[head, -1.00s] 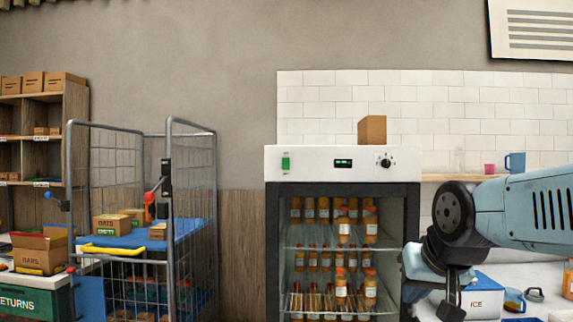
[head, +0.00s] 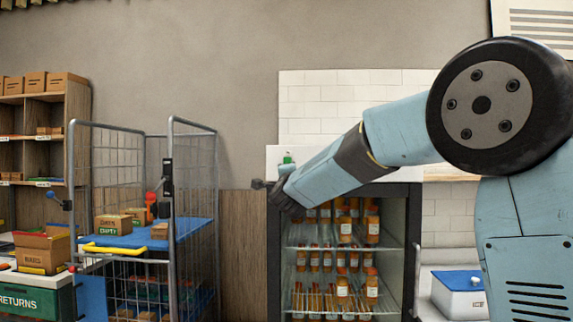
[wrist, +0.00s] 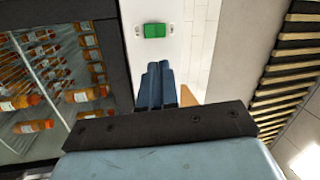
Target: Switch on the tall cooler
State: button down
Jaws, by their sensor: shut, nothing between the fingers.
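The tall cooler (head: 274,250) has a dark frame, a glass front and a white top panel, which also shows in the wrist view (wrist: 148,8). A green switch (head: 287,158) sits at the panel's left end; in the wrist view the green switch (wrist: 155,30) is just beyond my fingertips. My gripper (head: 262,184) is in front of the panel's lower left part, below the switch in the head view. Its fingers (wrist: 159,68) are shut together and empty, apparently apart from the switch. My arm hides the panel's display and knob.
Bottles (head: 345,230) stand on the cooler's shelves. A wire cage trolley (head: 217,150) with boxes stands to the left. A white box with a blue lid (head: 458,292) sits on the right counter. The wall space between trolley and cooler is clear.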

jog(key=w+a+m+h, duration=0.2)
jog(key=m, duration=0.1)
jog(key=shift+f+t, duration=0.25)
jog(key=shift+t, duration=0.15)
send_near(287, 160)
jog(key=x, duration=0.5)
jog(key=shift+x, duration=0.85)
jog(key=shift+w, duration=0.1)
